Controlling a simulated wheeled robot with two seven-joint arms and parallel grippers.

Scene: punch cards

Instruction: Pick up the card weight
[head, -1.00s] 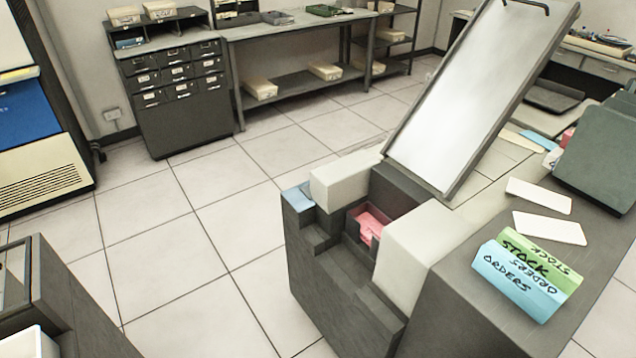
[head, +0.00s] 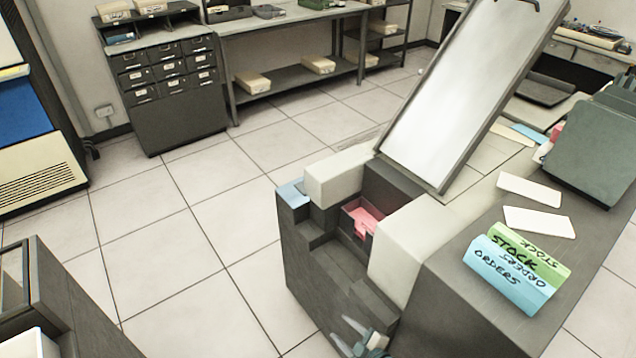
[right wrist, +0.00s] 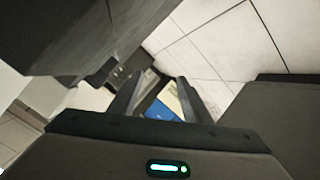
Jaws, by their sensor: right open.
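I cannot make out a card weight for certain in either view. The dark grey card machine (head: 320,275) has pink cards (head: 362,217) in a recess between two pale blocks, and light blue cards (head: 292,192) at its left end. My right gripper (head: 346,336) has come up at the bottom edge of the head view, beside the machine's lower front. It is open and apart from the pink cards. In the right wrist view its two fingers (right wrist: 158,85) stand apart with nothing held between them. My left gripper is not in view.
A tilted framed panel (head: 462,85) rises behind the machine. On the grey top to the right lie blank white cards (head: 539,221) and a green and blue folded sign (head: 513,268) reading STOCK ORDERS. Tiled floor (head: 165,260) is clear on the left. A drawer cabinet (head: 170,85) stands behind.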

